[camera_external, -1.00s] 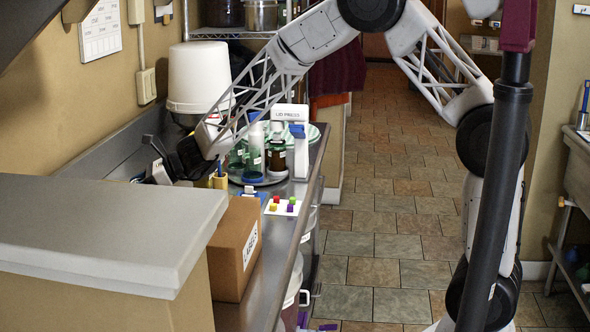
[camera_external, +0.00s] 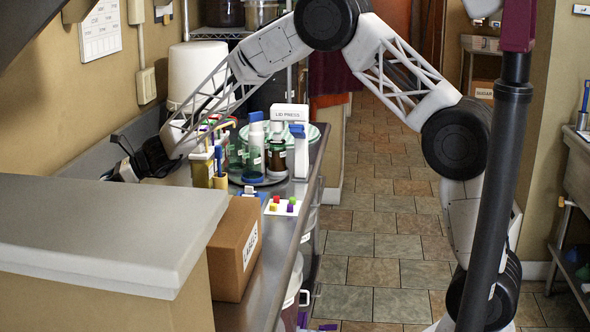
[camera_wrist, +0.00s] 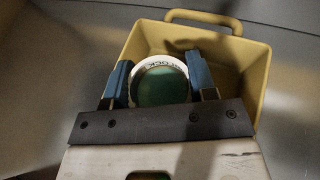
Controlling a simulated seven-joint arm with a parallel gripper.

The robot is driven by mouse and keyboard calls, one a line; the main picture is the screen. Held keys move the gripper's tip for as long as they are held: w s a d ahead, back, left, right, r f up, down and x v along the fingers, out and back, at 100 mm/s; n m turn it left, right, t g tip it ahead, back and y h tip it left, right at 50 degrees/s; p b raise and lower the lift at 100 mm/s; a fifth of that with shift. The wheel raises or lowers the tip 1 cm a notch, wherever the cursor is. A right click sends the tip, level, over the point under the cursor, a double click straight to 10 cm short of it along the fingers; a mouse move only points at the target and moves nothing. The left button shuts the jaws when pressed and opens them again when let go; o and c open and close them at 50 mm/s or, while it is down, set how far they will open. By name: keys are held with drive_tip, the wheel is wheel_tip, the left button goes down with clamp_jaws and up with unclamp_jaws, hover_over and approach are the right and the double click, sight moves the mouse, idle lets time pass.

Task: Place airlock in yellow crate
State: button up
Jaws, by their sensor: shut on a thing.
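In the wrist view my gripper (camera_wrist: 159,75) has its two blue fingers on either side of a round airlock piece (camera_wrist: 160,86), shut on it. The piece has a white rim with dark lettering, only partly readable, and a dark green middle. The yellow crate (camera_wrist: 200,37), with a loop handle at its far side, lies below and around the piece in this view. I cannot tell how high the piece is above the crate floor. In the external view my gripper (camera_external: 120,172) is low at the far left of the counter. The crate and the held piece are hidden there.
A cardboard box (camera_external: 237,248) and a grey-topped block (camera_external: 90,225) stand in front. Yellow tool holders (camera_external: 210,172), bottles on a round tray (camera_external: 262,180) and a lid press (camera_external: 290,113) stand right of my gripper. The wall is close on the left.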

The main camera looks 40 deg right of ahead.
drive_tip(key=shift+w+a+f, duration=0.15)
drive_tip(key=shift+w+a, duration=0.4)
drive_tip(key=shift+w, duration=0.4)
drive_tip(key=shift+w+a+f, duration=0.1)
drive_tip(key=shift+w+a, duration=0.45)
drive_tip(key=shift+w, duration=0.35)
drive_tip(key=shift+f, duration=1.7)
drive_tip(key=shift+f, duration=0.15)
drive_tip(key=o, duration=0.9)
